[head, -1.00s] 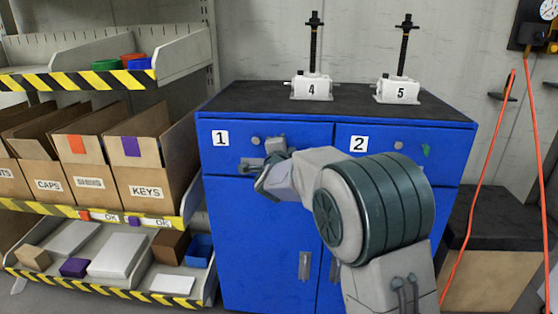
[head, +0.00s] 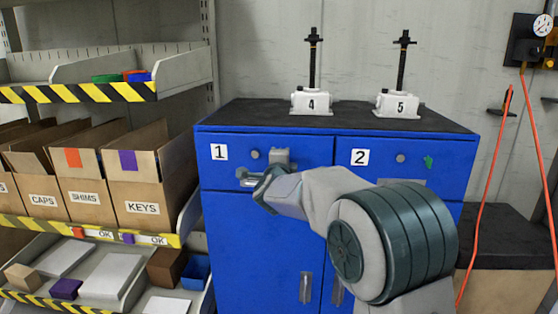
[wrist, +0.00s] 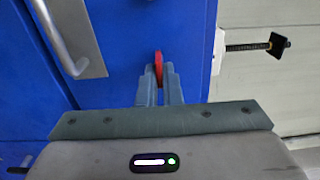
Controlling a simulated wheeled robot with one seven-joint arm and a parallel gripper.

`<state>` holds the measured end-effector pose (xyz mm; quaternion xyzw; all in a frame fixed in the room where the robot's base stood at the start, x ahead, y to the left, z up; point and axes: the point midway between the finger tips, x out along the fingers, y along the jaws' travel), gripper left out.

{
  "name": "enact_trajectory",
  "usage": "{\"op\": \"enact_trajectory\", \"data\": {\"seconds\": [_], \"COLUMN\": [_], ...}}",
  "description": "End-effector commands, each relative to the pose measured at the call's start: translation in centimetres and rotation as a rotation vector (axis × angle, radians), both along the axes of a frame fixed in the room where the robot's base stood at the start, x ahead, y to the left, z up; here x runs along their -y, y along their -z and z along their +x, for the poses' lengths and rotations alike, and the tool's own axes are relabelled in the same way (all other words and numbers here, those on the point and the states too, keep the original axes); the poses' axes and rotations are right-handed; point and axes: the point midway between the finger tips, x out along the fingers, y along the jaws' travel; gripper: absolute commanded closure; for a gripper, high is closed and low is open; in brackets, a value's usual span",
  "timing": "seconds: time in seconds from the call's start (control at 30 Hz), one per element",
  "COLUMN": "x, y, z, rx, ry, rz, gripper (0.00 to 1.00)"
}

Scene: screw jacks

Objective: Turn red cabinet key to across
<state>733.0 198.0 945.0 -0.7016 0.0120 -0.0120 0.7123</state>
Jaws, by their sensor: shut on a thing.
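The red key (wrist: 158,66) shows in the wrist view as a narrow upright sliver between my fingertips, against the blue cabinet front. My gripper (wrist: 158,82) is shut on it. In the head view my gripper (head: 264,183) is at the drawer marked 1 of the blue cabinet (head: 228,178), beside that drawer's handle (head: 247,180). The key is hidden there behind my gripper and wrist. I cannot tell the key's exact angle in its lock.
A round knob or lock (head: 255,155) sits above the handle on drawer 1. Two screw jacks, marked 4 (head: 311,101) and 5 (head: 398,104), stand on the cabinet's black top. A shelf with cardboard boxes (head: 135,185) stands close on the left. Orange cables hang at the right.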

Motion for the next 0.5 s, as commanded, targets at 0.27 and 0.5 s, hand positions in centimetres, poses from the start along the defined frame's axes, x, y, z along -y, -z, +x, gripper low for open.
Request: {"op": "enact_trajectory", "data": {"seconds": [0.27, 0.5], "x": [0.0, -0.06], "y": [-0.02, -0.06], "z": [0.0, -0.7], "rx": [0.001, 0.001], "ry": [0.0, 0.0], "rz": [0.001, 0.0], "gripper": [0.73, 0.73]}}
